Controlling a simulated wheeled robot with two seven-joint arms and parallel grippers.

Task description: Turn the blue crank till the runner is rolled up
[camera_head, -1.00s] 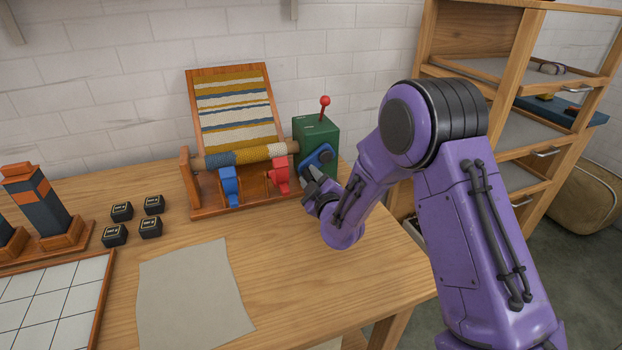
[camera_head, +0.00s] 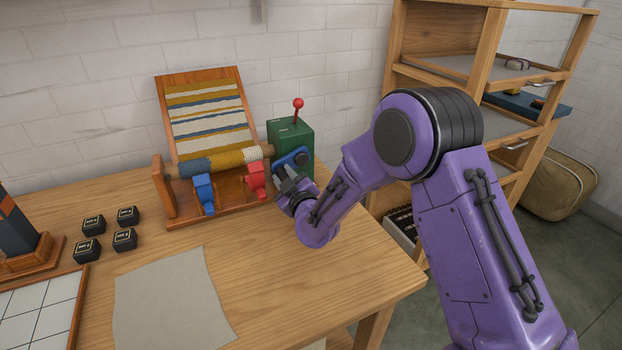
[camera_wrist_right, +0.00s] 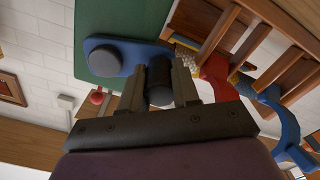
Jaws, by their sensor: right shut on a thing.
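The blue crank (camera_head: 290,160) sits on the front of a green box (camera_head: 291,134) at the right end of the wooden stand. My right gripper (camera_head: 283,182) is at the crank. In the right wrist view its two fingers (camera_wrist_right: 159,84) are shut on the crank's dark handle (camera_wrist_right: 160,74), beside the blue crank arm (camera_wrist_right: 125,58). The striped runner (camera_head: 208,115) lies on the sloped board, and part of it is wound on the roller (camera_head: 222,163), showing blue, yellow and white bands. My left gripper is not in view.
A red-knobbed lever (camera_head: 298,104) stands on the green box. A blue clamp (camera_head: 204,193) and a red clamp (camera_head: 256,179) stand before the roller. Several black cubes (camera_head: 125,239) and a grey cloth (camera_head: 172,302) lie on the table. A wooden shelf (camera_head: 441,75) stands right.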

